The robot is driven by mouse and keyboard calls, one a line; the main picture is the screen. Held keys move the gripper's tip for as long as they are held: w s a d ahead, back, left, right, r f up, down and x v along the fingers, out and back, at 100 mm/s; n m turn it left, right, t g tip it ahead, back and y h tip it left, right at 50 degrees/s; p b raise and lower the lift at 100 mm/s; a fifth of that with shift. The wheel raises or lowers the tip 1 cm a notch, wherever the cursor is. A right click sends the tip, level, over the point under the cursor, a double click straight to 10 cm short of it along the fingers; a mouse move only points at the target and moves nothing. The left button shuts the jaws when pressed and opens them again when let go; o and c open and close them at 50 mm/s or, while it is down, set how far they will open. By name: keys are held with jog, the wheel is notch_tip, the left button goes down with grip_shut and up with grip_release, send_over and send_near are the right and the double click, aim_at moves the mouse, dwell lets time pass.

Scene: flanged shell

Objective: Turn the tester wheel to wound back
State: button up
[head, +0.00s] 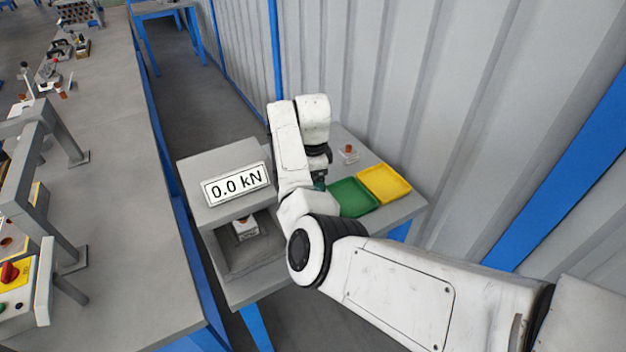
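The tester (222,212) is a grey box on a small grey table, with a white display (236,185) on its sloped top reading 0.0 kN. In its open front bay stands a white block (246,230) with a dark piece on top. I do not see the tester wheel; my arm covers the tester's right side. My gripper (320,184) points down just right of the tester, by the green tray. It is mostly hidden behind my arm, so its fingers and anything between them do not show.
A green tray (352,198) and a yellow tray (385,183) lie on the small table (408,208), right of my gripper. A white block with an orange-brown piece (348,153) sits behind them. A long bench (120,200) with fixtures runs along the left. A corrugated wall stands close behind.

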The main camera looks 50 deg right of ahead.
jog(key=shift+r, duration=0.1)
dwell(0.3)
jog(key=o, duration=0.9)
notch_tip(320, 180, up, 11)
jog(key=b, duration=0.1)
dwell(0.4)
